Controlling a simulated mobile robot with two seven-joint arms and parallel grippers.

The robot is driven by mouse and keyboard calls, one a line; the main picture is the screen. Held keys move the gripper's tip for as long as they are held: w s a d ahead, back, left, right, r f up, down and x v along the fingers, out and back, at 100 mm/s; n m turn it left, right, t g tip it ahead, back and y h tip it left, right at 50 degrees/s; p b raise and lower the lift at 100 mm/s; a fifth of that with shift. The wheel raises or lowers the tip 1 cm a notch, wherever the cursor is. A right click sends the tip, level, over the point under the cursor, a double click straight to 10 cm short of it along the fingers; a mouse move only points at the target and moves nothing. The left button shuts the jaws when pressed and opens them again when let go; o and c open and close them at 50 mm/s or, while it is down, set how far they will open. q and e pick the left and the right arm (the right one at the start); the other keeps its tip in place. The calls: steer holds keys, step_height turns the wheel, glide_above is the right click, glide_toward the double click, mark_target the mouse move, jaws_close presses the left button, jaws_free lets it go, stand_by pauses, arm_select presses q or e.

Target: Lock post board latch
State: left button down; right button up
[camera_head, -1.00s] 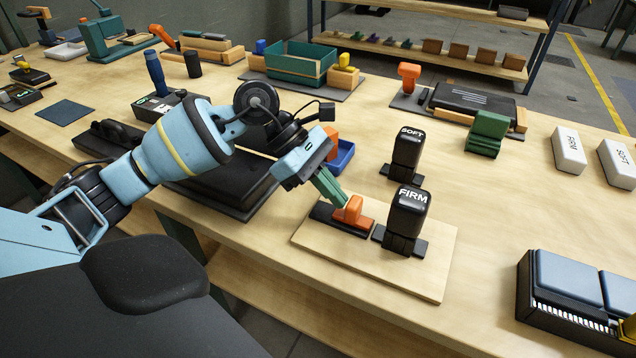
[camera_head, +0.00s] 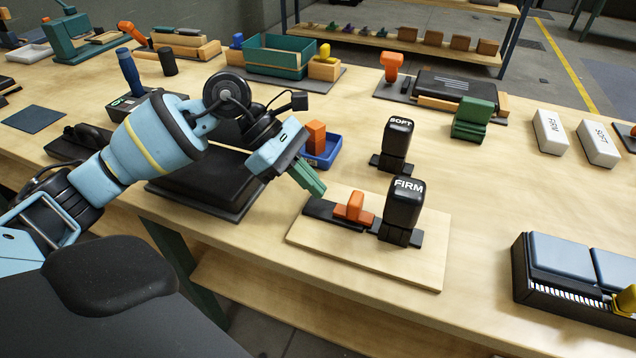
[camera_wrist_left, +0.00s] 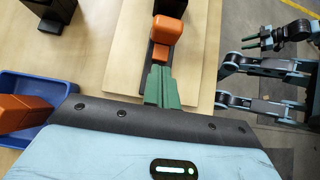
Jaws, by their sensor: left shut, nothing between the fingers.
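The post board (camera_head: 414,262) is a pale wooden board at the table's front edge. It carries a dark rail (camera_head: 318,210) with an orange latch (camera_head: 354,208), and the black FIRM post (camera_head: 403,203) stands upright at the rail's right. The latch's right end meets the post's dark foot; whether it engages is unclear. My left gripper (camera_head: 318,189) is shut and empty, just left of and above the latch, apart from it. In the left wrist view its green fingers (camera_wrist_left: 161,84) point towards the latch (camera_wrist_left: 166,30). My right gripper (camera_wrist_left: 257,42) shows small, its jaws unclear.
The black SOFT post (camera_head: 397,143) stands behind the board. A blue tray (camera_head: 330,157) with an orange block (camera_head: 316,137) lies behind my left gripper. A large black pad (camera_head: 205,182) is to the left. The table right of the board is clear up to a black case (camera_head: 560,300).

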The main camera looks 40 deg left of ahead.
arm_select(q)
steer(key=v, duration=1)
stand_by(0.3)
